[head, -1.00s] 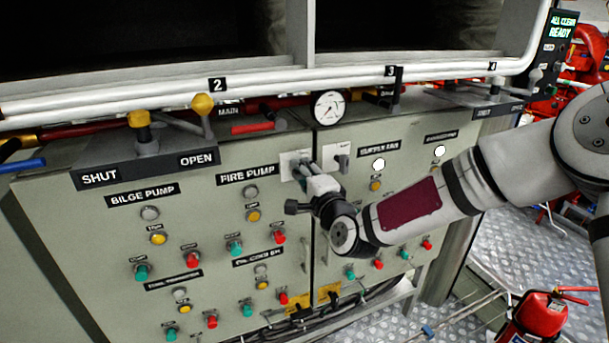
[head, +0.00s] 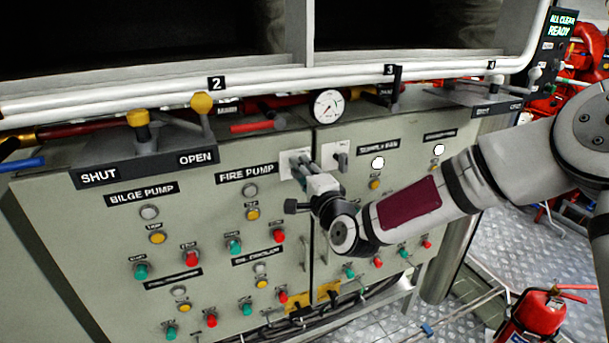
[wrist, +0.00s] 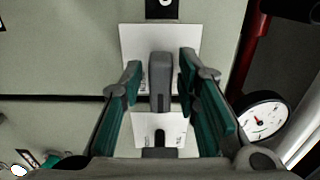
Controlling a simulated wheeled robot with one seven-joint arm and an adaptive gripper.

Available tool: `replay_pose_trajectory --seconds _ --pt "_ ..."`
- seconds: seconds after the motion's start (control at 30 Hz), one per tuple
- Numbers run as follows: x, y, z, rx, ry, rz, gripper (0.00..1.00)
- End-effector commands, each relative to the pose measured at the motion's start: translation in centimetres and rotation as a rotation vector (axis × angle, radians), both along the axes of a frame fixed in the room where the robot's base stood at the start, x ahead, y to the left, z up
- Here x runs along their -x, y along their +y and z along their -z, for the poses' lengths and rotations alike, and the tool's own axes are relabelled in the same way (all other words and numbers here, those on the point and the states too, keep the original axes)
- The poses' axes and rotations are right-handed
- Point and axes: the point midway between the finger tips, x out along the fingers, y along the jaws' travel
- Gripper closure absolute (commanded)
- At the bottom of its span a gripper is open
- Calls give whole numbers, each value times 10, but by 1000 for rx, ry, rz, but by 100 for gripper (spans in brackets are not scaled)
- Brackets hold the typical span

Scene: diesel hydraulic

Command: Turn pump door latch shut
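The pump door latch is a grey handle (wrist: 161,82) on a white plate (wrist: 128,40), seen in the wrist view. In the head view its plate (head: 286,166) sits beside the FIRE PUMP label, at the edge of the left cabinet door, and my gripper partly hides it. My gripper (wrist: 161,70) is open, with one green-padded finger on each side of the handle. A small gap shows between the handle and each finger. The gripper also shows in the head view (head: 303,168), reaching the panel from the lower right. The handle's exact turn angle is hard to tell.
A second latch (head: 342,160) on its own white plate sits just right, across the door seam. A round gauge (head: 329,107) and white pipes (head: 150,94) are above. Buttons (head: 191,258) and lamps cover the doors. A red extinguisher (head: 540,315) stands on the floor at right.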

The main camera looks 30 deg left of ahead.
Motion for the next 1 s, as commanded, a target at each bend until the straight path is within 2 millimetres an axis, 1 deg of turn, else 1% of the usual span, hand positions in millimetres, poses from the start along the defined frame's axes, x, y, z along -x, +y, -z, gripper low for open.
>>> replay_pose_trajectory --seconds 0.17,0.53,0.57,0.6,0.63,0.7,0.77,1.0 --pt "-3 4 1 -1 -1 0 71" --pt "-22 24 0 -2 -3 0 71" --pt "-23 25 0 -2 -3 0 67" --pt "-23 27 0 -3 -3 0 59" --pt "-24 28 -1 -3 -3 0 54" --pt "-24 28 -1 -4 -2 1 48" --pt "-24 28 -1 -4 -2 1 49" --pt "-22 25 -1 -1 -1 1 66"
